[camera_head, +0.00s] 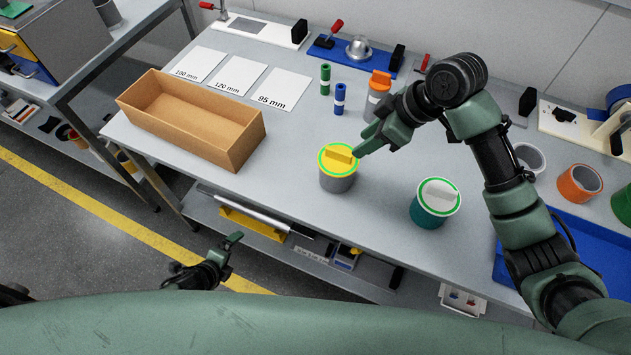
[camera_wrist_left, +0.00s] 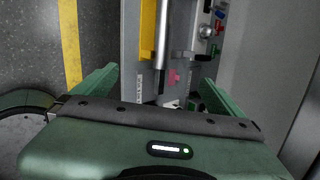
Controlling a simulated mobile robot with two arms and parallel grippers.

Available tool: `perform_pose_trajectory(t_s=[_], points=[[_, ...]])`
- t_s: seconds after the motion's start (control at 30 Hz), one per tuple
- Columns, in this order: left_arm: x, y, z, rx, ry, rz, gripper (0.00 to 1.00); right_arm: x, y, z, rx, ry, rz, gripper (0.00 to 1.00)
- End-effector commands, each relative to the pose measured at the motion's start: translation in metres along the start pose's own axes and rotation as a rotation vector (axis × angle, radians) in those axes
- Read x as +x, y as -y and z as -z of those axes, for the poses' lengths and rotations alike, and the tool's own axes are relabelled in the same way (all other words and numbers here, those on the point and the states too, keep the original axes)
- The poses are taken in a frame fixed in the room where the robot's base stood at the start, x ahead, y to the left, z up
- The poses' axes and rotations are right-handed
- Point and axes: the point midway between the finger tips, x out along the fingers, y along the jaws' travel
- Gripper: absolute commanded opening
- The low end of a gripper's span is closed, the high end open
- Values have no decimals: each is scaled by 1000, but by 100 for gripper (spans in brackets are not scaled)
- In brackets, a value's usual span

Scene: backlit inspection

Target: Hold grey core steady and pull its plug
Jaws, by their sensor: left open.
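The grey core (camera_head: 337,184) stands upright on the bench near its front edge. Its yellow plug (camera_head: 338,158), with a raised grip bar and green ring, sits in the top. My right gripper (camera_head: 362,142) is just right of and behind the plug, its fingers pointing toward it; whether they touch it or how far they are apart is unclear. My left gripper (camera_head: 232,246) is low in front of the bench, left of the core and well away from it. In the left wrist view its two fingers (camera_wrist_left: 156,92) are wide apart with nothing between them.
A teal core with a white plug (camera_head: 436,202) stands right of the grey core. An open cardboard box (camera_head: 240,147) is to the left. An orange-capped grey container (camera_head: 378,92) and small green and blue cylinders (camera_head: 339,98) stand behind. A lower shelf (camera_head: 200,208) holds a long roller.

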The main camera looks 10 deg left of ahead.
Motion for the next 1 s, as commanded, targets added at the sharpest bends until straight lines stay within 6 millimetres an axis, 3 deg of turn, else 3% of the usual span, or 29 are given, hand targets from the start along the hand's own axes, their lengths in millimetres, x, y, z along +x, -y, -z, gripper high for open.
perform_pose_trajectory(t_s=[0.03,0.1,0.2,0.4,0.7,0.8,1.0], points=[[-11,29,1,183,-22,60,100,0,0,0,0,0,0,36],[-30,65,12,452,-48,146,100,0,0,0,0,0,0,36],[-62,102,33,799,-72,263,100,0,0,0,0,0,0,36],[-118,139,71,1248,-79,438,100,0,0,0,0,0,0,36],[-176,175,115,1660,-29,657,100,0,0,0,0,0,0,36],[-176,199,128,1736,23,725,100,0,0,0,0,0,0,36],[-145,243,138,1719,98,773,100,0,0,0,0,0,0,36]])
